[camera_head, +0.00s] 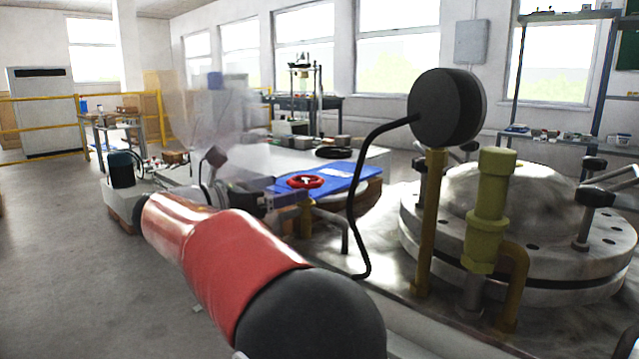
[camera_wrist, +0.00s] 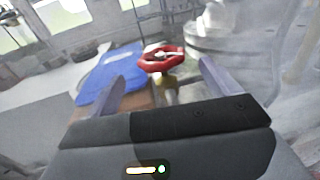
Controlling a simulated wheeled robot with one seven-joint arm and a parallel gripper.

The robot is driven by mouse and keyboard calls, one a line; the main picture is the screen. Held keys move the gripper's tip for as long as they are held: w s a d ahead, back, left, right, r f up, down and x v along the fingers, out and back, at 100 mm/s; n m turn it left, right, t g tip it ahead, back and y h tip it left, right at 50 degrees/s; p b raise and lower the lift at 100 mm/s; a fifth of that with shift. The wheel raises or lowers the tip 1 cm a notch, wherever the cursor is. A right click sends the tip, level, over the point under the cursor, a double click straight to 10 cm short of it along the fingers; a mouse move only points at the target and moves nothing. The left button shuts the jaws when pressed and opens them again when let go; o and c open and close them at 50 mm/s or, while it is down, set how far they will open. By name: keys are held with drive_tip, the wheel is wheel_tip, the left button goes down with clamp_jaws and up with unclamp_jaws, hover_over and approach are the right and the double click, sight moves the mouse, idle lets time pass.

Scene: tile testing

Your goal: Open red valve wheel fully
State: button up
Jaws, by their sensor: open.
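The red valve wheel (camera_head: 305,181) sits on a brass-coloured valve body (camera_head: 306,215) in the middle of the head view, in front of a blue sheet. In the wrist view the red wheel (camera_wrist: 161,57) shows beyond and between my fingers, with its brass stem below it. My gripper (camera_wrist: 160,85) is open and empty, its two fingers wide apart. In the head view my gripper (camera_head: 285,200) is just left of the wheel, and the wheel looks clear of the fingers. I cannot tell the exact gap.
A blue sheet (camera_head: 345,178) lies behind the wheel. A bolted metal vessel lid (camera_head: 515,225) and a yellow-green fitting (camera_head: 490,205) are further right. Open floor (camera_head: 60,250) lies left.

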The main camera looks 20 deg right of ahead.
sight(305, 179)
drive_tip(key=x, duration=0.6)
drive_tip(key=shift+d+b, duration=0.2)
drive_tip(key=shift+b, duration=0.15)
drive_tip(key=c, duration=1)
